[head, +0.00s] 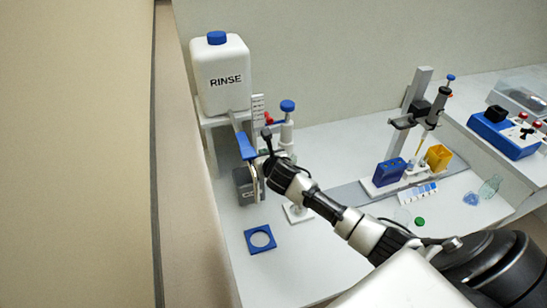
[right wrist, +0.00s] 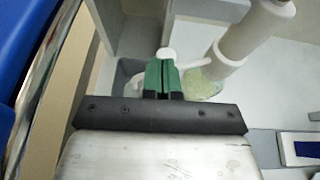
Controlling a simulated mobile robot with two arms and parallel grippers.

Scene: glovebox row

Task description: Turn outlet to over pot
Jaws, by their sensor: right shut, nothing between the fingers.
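My right gripper (head: 266,165) reaches in from the right in the head view, beside a white dispenser with a blue knob (head: 288,106). In the right wrist view its green fingertips (right wrist: 163,76) are shut together with nothing between them. A thin white outlet arm (right wrist: 196,64) runs left from the white dispenser body (right wrist: 255,32), and a pale rounded end shows just beyond the fingertips. I cannot tell whether they touch it. A pale greenish, clear-looking vessel (right wrist: 203,84), perhaps the pot, sits below the dispenser, partly hidden. My left gripper is not in view.
A white RINSE canister (head: 222,75) stands at the back left, with a blue bar (head: 244,145) and a dark grey box (head: 242,187) close by. A blue ring plate (head: 251,247) lies in front. A burette stand (head: 416,92) and blue rack (head: 389,173) stand to the right.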

